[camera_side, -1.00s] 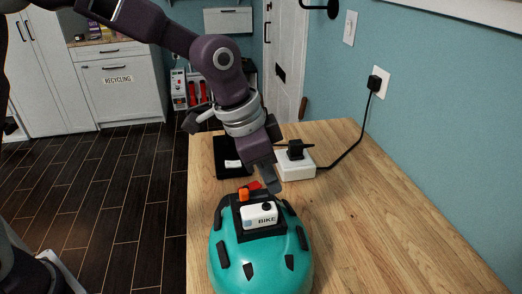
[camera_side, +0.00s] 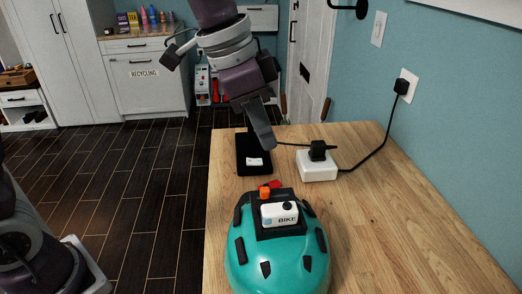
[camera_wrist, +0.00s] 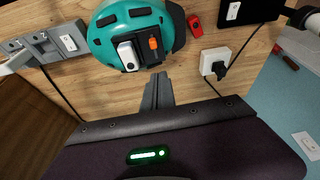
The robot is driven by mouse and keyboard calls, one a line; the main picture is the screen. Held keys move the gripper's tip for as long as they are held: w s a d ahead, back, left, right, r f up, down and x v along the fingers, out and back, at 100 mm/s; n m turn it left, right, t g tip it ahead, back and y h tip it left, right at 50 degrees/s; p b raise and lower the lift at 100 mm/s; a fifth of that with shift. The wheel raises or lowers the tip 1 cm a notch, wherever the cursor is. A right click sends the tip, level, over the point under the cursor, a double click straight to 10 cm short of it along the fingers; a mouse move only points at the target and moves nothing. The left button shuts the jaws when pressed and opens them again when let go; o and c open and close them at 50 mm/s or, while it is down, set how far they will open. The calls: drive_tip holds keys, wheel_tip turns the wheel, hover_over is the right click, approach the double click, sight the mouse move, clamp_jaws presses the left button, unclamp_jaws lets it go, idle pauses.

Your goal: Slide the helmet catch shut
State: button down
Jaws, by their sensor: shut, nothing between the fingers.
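The teal helmet (camera_side: 277,262) sits on the wooden table, with a black mount on top carrying a white box (camera_side: 280,214) marked BIKE. A small orange catch (camera_side: 264,191) stands beside the white box. In the wrist view the helmet (camera_wrist: 128,18) is at the top, with the orange catch (camera_wrist: 153,43) to the right of the white box (camera_wrist: 128,55). My gripper (camera_side: 267,143) is shut and empty, above and behind the helmet, apart from it. In the wrist view my gripper (camera_wrist: 158,78) points toward the helmet's mount. Whether the catch is fully shut is unclear.
A red item (camera_wrist: 195,25) lies beside the helmet. A white power block (camera_side: 318,166) with a black plug and cable stands behind right. The table's right side (camera_side: 390,230) is clear.

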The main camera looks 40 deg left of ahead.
sight(265, 193)
drive_tip(key=s+a+f+n+t+y, duration=0.1)
drive_tip(key=s+a+n, duration=0.3)
drive_tip(key=s+a, duration=0.45)
drive_tip(key=s+a+f+n+t+y, duration=0.15)
drive_tip(key=s+a+n, duration=0.4)
drive_tip(key=s, duration=0.65)
drive_tip(key=w+d+r+n+g+h, duration=0.1)
drive_tip(key=w+d+n+h, duration=0.15)
drive_tip(key=w+n, duration=0.7)
drive_tip(key=w+d+n+g+h, duration=0.1)
drive_tip(key=w+d+n, duration=0.25)
drive_tip(key=n, duration=1.25)
drive_tip(key=shift+n, duration=0.4)
drive_tip(key=w+d+f, duration=0.1)
drive_tip(key=f, duration=0.2)
drive_tip(key=w+d+f, duration=0.2)
drive_tip(key=f, duration=0.1)
drive_tip(key=w+d+f, duration=0.1)
drive_tip(key=d+f, duration=0.1)
drive_tip(key=f, duration=0.1)
drive_tip(key=shift+w+d, duration=0.2)
drive_tip(key=shift+w+d+r, duration=0.1)
drive_tip(key=shift+w+d, duration=0.2)
drive_tip(key=shift+w, duration=0.1)
